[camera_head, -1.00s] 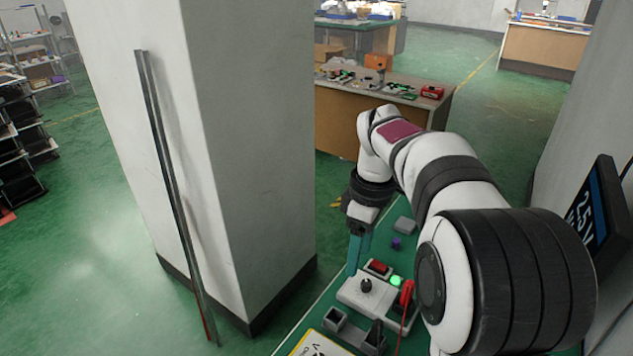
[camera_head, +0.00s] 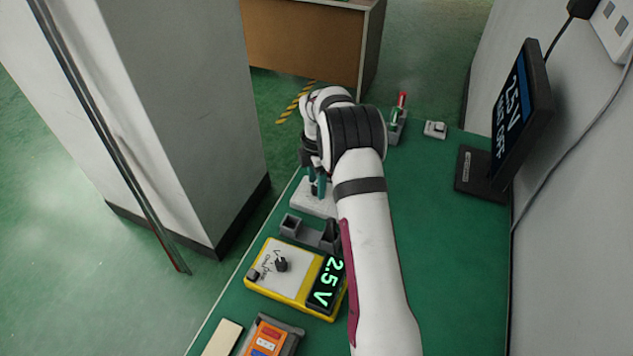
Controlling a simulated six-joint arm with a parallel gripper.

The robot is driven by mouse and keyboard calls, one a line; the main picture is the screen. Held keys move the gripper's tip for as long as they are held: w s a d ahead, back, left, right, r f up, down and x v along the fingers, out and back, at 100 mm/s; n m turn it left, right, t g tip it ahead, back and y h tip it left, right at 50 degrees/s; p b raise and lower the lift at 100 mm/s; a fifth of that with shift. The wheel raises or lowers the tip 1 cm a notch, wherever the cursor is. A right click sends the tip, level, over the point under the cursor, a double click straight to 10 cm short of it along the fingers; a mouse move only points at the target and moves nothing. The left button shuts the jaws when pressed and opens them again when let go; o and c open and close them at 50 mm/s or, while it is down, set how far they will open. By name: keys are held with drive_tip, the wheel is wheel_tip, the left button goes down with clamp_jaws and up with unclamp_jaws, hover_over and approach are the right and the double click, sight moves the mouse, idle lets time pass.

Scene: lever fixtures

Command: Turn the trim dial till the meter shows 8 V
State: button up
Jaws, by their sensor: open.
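The yellow meter (camera_head: 256,288) lies on the green bench, and its display (camera_head: 325,283) reads 2.5 V in green. The meter has its own black selector knob (camera_head: 281,264). The monitor (camera_head: 515,110) at the right also shows 2.5 V, with a second line I cannot read surely. A pale panel (camera_head: 308,203) lies beyond the meter. My gripper (camera_head: 318,189) points down over this panel with its teal fingers open. The trim dial is hidden behind my gripper and arm. I cannot tell whether the fingers are around it or above it.
A grey holder (camera_head: 296,227) stands between panel and meter. An orange device (camera_head: 268,338) and a cream block (camera_head: 223,338) lie in front. A red-and-green item (camera_head: 399,112) and a small switch box (camera_head: 435,129) sit farther back.

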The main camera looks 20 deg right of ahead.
drive_tip(key=shift+f, duration=0.25)
clamp_jaws()
drive_tip(key=shift+m, duration=0.3)
